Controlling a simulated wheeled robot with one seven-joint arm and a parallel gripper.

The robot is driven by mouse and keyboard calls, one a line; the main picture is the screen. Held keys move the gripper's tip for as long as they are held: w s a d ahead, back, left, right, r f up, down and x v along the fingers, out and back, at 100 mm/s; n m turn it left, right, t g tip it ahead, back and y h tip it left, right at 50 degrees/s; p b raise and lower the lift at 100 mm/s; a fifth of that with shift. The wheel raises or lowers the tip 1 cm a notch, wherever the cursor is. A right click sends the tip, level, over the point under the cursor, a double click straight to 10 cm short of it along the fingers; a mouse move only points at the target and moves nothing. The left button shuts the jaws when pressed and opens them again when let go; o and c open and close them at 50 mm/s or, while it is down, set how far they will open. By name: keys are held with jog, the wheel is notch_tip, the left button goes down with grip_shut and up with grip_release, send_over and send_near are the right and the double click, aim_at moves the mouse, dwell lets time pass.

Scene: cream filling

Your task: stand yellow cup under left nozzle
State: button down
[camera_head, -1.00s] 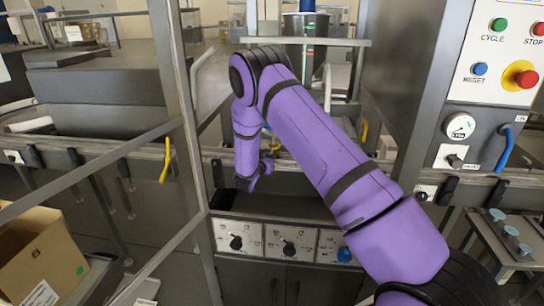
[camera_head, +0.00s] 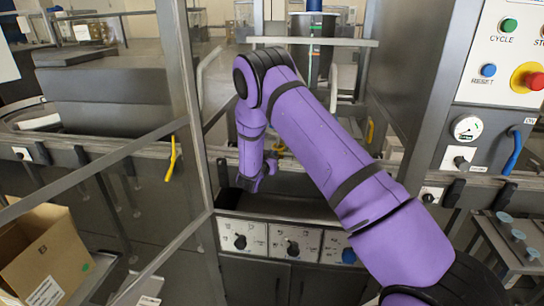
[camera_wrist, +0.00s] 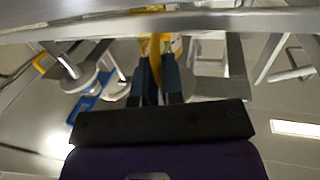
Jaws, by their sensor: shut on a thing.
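In the wrist view, the two dark blue fingers of my gripper (camera_wrist: 158,64) are closed around a yellow thing, which looks like the yellow cup (camera_wrist: 155,44). Only part of the cup shows between the fingers, close to a long grey edge across the top of that view. In the head view, my gripper (camera_head: 258,182) hangs low over the dark recess of the machine, behind the front panel. The cup cannot be made out there. I cannot tell the left nozzle apart in either view.
A front panel (camera_head: 290,243) with several knobs stands below my arm. A metal frame post (camera_head: 190,110) rises left of it, and a control cabinet (camera_head: 500,75) with buttons stands right. An open cardboard box (camera_head: 45,255) is at lower left. Grey metal brackets (camera_wrist: 205,85) surround the fingers.

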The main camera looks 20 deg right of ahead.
jog(key=c, duration=1.2)
grip_release()
jog(key=shift+o, duration=0.2)
jog(key=shift+a, duration=0.1)
jog(key=v, duration=1)
jog(key=shift+s+a, duration=0.2)
jog(key=shift+s, duration=0.1)
